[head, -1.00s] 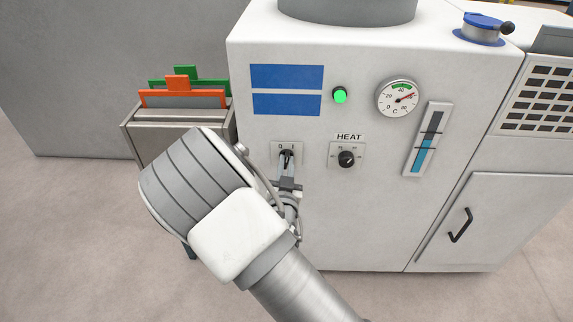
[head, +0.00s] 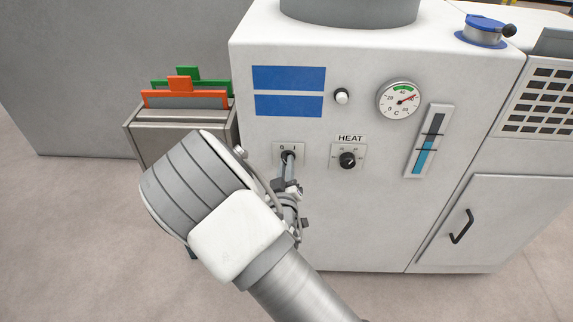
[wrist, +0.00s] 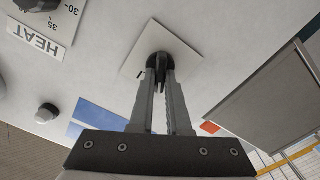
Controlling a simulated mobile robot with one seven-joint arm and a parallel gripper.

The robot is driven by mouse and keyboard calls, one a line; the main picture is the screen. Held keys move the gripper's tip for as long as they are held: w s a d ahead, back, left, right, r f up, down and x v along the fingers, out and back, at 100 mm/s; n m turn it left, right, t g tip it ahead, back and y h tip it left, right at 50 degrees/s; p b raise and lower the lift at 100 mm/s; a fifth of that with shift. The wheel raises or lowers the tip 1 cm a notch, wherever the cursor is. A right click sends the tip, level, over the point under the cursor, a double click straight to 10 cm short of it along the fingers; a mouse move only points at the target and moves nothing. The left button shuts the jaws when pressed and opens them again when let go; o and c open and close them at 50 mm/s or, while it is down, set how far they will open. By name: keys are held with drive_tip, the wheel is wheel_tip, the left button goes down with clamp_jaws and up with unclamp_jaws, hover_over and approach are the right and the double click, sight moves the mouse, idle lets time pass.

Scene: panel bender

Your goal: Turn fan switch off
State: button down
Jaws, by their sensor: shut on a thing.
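The fan switch is a black rotary knob on a small square plate (head: 278,152) marked 0 and I, low on the left of the white cabinet's front. My gripper (head: 288,161) reaches up to it and is shut on the knob. In the wrist view the two grey fingers (wrist: 160,75) close around the black knob (wrist: 158,62) in front of its plate (wrist: 184,56). The fingers hide much of the knob, so its exact pointing is hard to read. The indicator lamp (head: 341,96) above and right is white and unlit.
The HEAT knob (head: 347,160) sits just right of the switch. A round dial gauge (head: 399,100) and a blue level gauge (head: 428,140) are further right. A rack with orange and green plates (head: 185,98) stands left of the cabinet.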

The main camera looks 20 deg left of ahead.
idle(0.5)
drive_tip(key=c, duration=0.9)
unclamp_jaws()
drive_tip(key=shift+s, duration=0.1)
drive_tip(key=p+v, duration=0.2)
drive_tip(key=v, duration=1.5)
drive_tip(key=shift+s+f+p, duration=0.1)
drive_tip(key=shift+s+p, duration=0.05)
drive_tip(key=shift+p, duration=0.15)
